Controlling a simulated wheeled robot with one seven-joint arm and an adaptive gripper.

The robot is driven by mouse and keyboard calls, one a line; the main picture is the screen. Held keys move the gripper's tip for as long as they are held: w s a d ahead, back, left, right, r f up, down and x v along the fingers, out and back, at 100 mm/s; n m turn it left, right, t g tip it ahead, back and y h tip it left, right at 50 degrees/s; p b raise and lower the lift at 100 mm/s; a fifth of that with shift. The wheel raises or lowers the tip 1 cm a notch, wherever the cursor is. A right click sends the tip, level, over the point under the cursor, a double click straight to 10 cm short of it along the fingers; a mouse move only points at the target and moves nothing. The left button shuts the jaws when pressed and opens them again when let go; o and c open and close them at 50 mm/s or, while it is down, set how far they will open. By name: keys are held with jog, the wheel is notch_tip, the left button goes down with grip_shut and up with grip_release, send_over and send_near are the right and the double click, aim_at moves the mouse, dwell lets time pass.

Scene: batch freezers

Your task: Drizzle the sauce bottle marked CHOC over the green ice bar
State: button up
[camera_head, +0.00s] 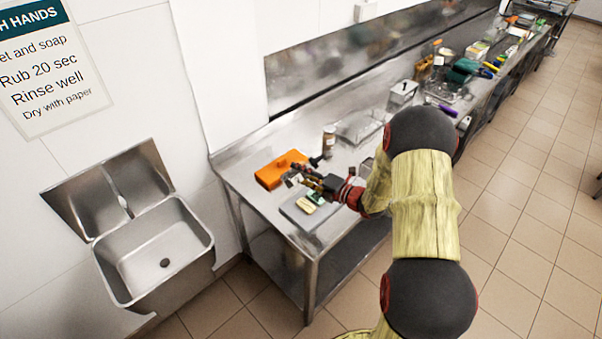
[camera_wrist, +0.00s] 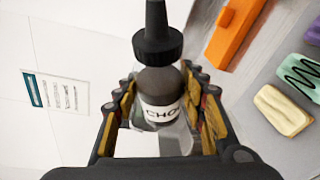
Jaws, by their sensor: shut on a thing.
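My gripper (camera_wrist: 160,115) is shut on the dark sauce bottle (camera_wrist: 160,82), whose white label reads "CHO" with the rest cut off at its edge. The bottle has a black cap and a narrow nozzle, pointing to the top of the wrist view. The green ice bar (camera_wrist: 301,76) lies at the right of the wrist view, with a dark zigzag line of sauce across it. In the head view the green bar (camera_head: 316,197) is on a grey tray (camera_head: 305,219) just below my gripper (camera_head: 300,180). The held bottle is hard to make out there.
A cream bar (camera_wrist: 283,109) lies beside the green one, and a purple bar (camera_wrist: 314,31) is partly in view. A sink (camera_head: 157,254) is at left.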

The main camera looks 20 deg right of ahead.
aim_at(301, 163)
jog(key=shift+r+n, duration=0.35)
jog(key=shift+n, duration=0.05)
jog(key=shift+r+n+g+h+p, duration=0.35)
jog(key=shift+r+n+h, duration=0.25)
jog(key=shift+r+n, duration=0.25)
jog(key=shift+r+n+h, duration=0.45)
jog(key=shift+n+h, duration=0.05)
jog(key=shift+n, duration=0.35)
jog(key=shift+b, duration=0.4)
jog(key=shift+r+n+g+h+b, duration=0.3)
jog(key=shift+n+h+b, duration=0.3)
jog(key=shift+n+b, duration=0.5)
jog(key=shift+r+n+h+b, duration=0.15)
jog(key=shift+n+h+b, duration=0.25)
jog(key=shift+b, duration=0.8)
jog(key=shift+r+n+h+b, duration=0.4)
jog(key=shift+n+b, duration=0.3)
jog(key=shift+b, duration=1.15)
jog(key=shift+r+n+h+b, duration=0.15)
jog(key=shift+n+h+b, duration=0.45)
jog(key=shift+b, duration=1.25)
